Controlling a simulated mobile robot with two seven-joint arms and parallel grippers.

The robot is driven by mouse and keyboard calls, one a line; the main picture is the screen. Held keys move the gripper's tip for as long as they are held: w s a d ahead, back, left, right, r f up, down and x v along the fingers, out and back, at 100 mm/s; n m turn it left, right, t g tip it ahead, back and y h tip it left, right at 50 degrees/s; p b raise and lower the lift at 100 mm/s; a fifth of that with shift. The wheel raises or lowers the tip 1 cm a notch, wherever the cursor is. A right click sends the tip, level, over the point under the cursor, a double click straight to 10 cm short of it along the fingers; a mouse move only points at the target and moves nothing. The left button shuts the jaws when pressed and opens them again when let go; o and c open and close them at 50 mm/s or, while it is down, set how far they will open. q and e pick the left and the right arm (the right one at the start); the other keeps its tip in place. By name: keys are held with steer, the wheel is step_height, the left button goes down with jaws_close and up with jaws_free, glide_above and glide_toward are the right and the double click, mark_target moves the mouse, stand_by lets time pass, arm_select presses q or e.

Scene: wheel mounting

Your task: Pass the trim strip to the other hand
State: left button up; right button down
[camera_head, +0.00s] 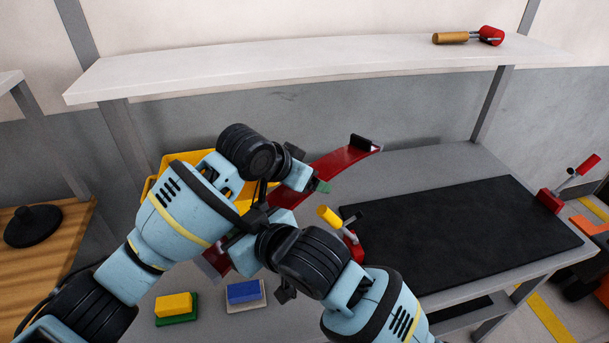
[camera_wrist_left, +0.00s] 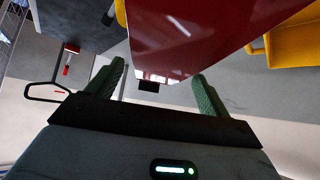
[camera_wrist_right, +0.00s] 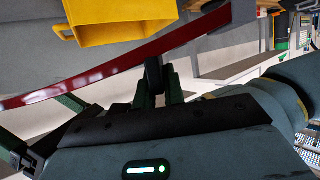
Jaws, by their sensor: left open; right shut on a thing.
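The trim strip (camera_head: 335,167) is a long, curved, glossy red band with black tabs, held in the air above the bench. My right gripper (camera_wrist_right: 158,90) is shut on a black tab (camera_wrist_right: 153,72) on the strip. My left gripper (camera_wrist_left: 157,88) is open, with its green fingers apart. In the left wrist view the strip (camera_wrist_left: 185,35) fills the top, and a black tab (camera_wrist_left: 148,86) shows between the fingertips. I cannot tell whether they touch the strip. In the head view the arms hide the strip's middle.
A yellow bin (camera_head: 197,157) stands behind my arms. A yellow block (camera_head: 173,305) and a blue block (camera_head: 244,291) lie at the front. A black mat (camera_head: 460,235), a yellow-handled clamp (camera_head: 330,216) and a red clamp (camera_head: 552,200) are at right. A shelf (camera_head: 300,67) runs above.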

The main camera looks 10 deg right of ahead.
steer(key=shift+r, duration=0.1)
arm_select(q)
steer(key=c, duration=1.3)
steer(key=shift+r, duration=0.1)
arm_select(e)
steer(key=c, duration=1.4)
jaws_free()
steer(key=shift+d, duration=0.1)
